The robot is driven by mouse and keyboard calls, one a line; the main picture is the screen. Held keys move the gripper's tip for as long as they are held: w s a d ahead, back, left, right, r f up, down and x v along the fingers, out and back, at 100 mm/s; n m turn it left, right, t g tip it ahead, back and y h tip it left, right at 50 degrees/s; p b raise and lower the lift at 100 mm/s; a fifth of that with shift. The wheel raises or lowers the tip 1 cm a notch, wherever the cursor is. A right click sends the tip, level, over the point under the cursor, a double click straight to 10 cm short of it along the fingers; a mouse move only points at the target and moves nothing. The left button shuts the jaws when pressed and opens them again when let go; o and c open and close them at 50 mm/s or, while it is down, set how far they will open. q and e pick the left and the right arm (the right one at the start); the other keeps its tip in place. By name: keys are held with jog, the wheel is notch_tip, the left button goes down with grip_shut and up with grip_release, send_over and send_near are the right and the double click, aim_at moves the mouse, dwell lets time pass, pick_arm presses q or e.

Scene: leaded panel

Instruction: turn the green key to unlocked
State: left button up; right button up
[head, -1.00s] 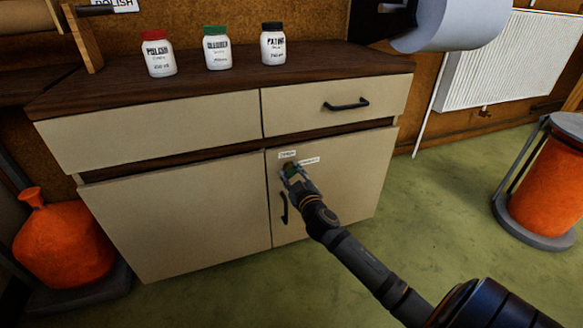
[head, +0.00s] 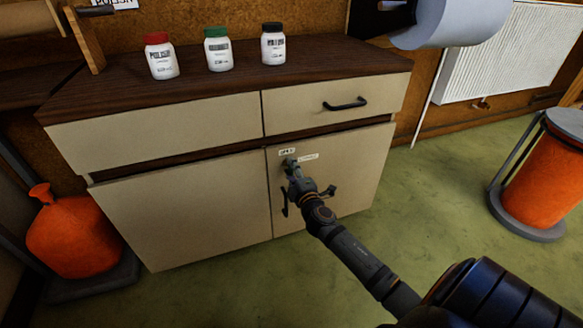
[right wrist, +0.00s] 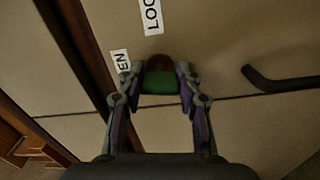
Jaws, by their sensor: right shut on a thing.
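The green key (right wrist: 160,84) sits in a dark reddish-brown round lock on the right cabinet door (head: 345,180). My right gripper (head: 290,164) is at the lock with its fingers on both sides of the key. In the right wrist view my right gripper (right wrist: 161,72) is shut on the key. In the head view the fingers mostly hide the key. A label reading OPEN (head: 287,152) is just above the lock, and a second label (head: 308,157), partly legible as "LOC" in the wrist view (right wrist: 152,17), is to its right. My left gripper is not in view.
A black door handle (head: 284,203) is just below the lock, close to my gripper. A drawer with a black handle (head: 345,104) is above the door. Several bottles stand on the dark cabinet top (head: 340,62).

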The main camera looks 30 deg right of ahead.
jog(key=shift+n, duration=0.5)
dwell(0.3)
jog(key=o, duration=1.2)
jog(key=shift+c, duration=0.2)
jog(key=shift+s, duration=0.1)
jog(key=v, duration=1.2)
